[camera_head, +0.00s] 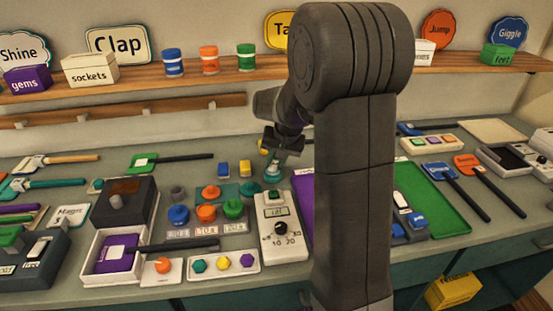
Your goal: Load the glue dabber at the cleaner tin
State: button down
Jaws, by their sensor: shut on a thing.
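My gripper (280,152) is near the middle of the bench, left of my arm column, pointing down. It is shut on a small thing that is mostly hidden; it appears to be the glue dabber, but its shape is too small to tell. A small pale teal round piece (272,170) sits directly below the gripper; I cannot tell whether it is part of the held thing or stands on the bench, or whether they touch. I cannot tell which container is the cleaner tin.
A white dial box (281,240) stands in front of the gripper. Orange (207,214), blue (178,216) and green (233,208) knobs stand to its left. A dark box (125,203) is farther left. A green tray (448,211) lies right of my column. A shelf (130,83) runs behind.

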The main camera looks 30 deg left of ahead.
jog(key=shift+r+p, duration=2.6)
jog(key=shift+r, duration=0.9)
